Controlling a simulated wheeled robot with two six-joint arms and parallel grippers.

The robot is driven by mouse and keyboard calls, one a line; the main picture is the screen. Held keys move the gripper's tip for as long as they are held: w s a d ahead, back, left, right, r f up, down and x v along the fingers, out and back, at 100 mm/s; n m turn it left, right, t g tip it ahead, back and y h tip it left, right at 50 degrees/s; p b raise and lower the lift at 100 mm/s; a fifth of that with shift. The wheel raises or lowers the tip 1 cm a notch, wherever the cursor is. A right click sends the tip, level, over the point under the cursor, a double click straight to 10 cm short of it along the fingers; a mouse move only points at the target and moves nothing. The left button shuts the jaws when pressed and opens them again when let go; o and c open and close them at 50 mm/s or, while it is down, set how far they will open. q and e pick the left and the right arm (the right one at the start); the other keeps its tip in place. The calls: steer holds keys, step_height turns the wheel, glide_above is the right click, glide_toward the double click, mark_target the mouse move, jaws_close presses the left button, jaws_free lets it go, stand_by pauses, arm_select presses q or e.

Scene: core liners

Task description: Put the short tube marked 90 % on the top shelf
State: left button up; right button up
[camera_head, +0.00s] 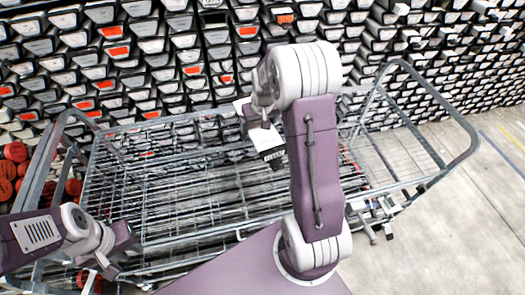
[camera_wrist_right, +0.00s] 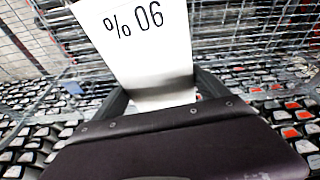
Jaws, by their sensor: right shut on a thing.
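The short white tube (camera_head: 262,138) shows in the head view below my right wrist, partly hidden by the gripper. In the right wrist view the tube (camera_wrist_right: 140,45) fills the upper middle, and its "90 %" marking reads upside down. My right gripper (camera_wrist_right: 165,97) is shut on the tube, with a dark finger on each side. In the head view the right gripper (camera_head: 254,118) is over the back part of the wire cart's top shelf (camera_head: 180,195). Whether the tube touches the shelf I cannot tell. My left gripper (camera_head: 105,262) is low at the left front; its fingers are unclear.
A wall of stacked core liners (camera_head: 120,50) with pale and orange-red ends stands behind the cart. Red round ends (camera_head: 15,152) show at the left. The cart's tubular rail (camera_head: 440,105) rises at the right. Bare grey floor (camera_head: 470,220) lies at the right.

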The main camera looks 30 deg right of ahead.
steer(key=w+d+f+m+b, duration=0.1)
steer(key=w+d+f, duration=0.1)
steer(key=d, duration=0.6)
steer(key=w+d+f+m+b, duration=0.1)
steer(key=d+f, duration=0.2)
steer(key=d, duration=0.5)
steer(key=s+a+f, duration=0.2)
steer(key=a, duration=0.1)
steer(key=s+a+f+p, duration=0.1)
steer(key=a+f, duration=0.1)
steer(key=a, duration=0.2)
steer(key=s+a+f, duration=0.2)
steer(key=a, duration=0.1)
steer(key=shift+s+a+f+p, duration=0.3)
steer(key=shift+s+a+p, duration=0.05)
steer(key=shift+p, duration=0.05)
step_height(320, 180, down, 4)
steer(key=shift+r+b, duration=0.15)
steer(key=shift+b, duration=0.15)
steer(key=shift+f, duration=0.2)
steer(key=shift+f, duration=0.1)
steer(key=o, duration=1.9)
steer(key=shift+s, duration=0.1)
steer(key=shift+o, duration=0.2)
